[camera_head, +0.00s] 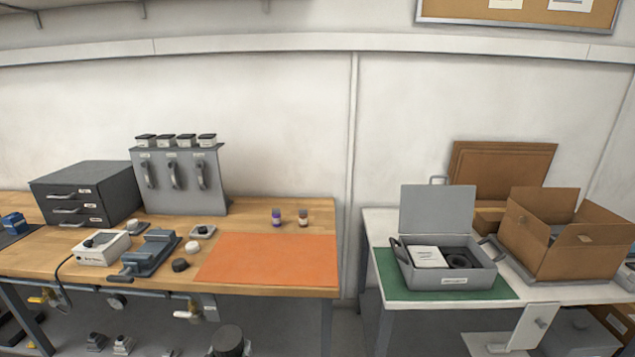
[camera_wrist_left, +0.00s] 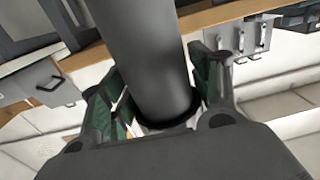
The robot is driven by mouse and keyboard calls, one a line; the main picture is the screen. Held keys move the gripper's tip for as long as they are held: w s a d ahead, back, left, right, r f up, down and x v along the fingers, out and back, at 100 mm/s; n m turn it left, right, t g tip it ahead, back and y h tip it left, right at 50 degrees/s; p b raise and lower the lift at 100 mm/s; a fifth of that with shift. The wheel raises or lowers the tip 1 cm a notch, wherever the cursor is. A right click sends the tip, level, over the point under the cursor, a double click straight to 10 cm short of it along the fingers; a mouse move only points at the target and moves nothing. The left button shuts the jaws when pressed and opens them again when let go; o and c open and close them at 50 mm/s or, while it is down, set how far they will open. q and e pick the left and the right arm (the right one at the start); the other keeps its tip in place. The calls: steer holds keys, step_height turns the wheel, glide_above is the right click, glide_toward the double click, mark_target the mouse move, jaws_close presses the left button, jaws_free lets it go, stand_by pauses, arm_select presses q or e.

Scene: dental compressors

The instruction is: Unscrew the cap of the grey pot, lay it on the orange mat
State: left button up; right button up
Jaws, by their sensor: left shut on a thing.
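A dark grey cylinder, which I take for the grey pot (camera_wrist_left: 147,50), fills the middle of the left wrist view. My left gripper (camera_wrist_left: 160,92) is shut on it, with one green-lined finger on each side. A black ring shows at the cylinder's end near the gripper; I cannot tell whether it is the cap. In the head view a dark round shape (camera_head: 228,341) is cut by the bottom edge, in front of the bench; pot and gripper cannot be told apart there. The orange mat (camera_head: 268,259) lies flat and bare on the bench. My right gripper is not in view.
On the wooden bench left of the mat are a grey vise (camera_head: 151,256), a black knob (camera_head: 180,265), a white box (camera_head: 101,248) and dark drawers (camera_head: 86,195). Two small bottles (camera_head: 290,217) stand behind the mat. A second table holds an open grey case (camera_head: 448,275) and a carton (camera_head: 550,245).

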arm_select(q)
steer(key=shift+d+r, duration=0.15)
steer(key=shift+r, duration=0.1)
stand_by(0.3)
steer(key=d+r+m+g+h, duration=0.2)
steer(key=d+r+m+h, duration=0.2)
steer(key=d, duration=0.4)
steer(key=w+d+r+m+g+h, duration=0.1)
steer(key=d+r+m+g+h, duration=0.1)
steer(key=d+r+m+h, duration=0.2)
steer(key=shift+w+d+r+h, duration=0.2)
steer(key=shift+d+r+h, duration=1.2)
steer(key=shift+d+h, duration=0.45)
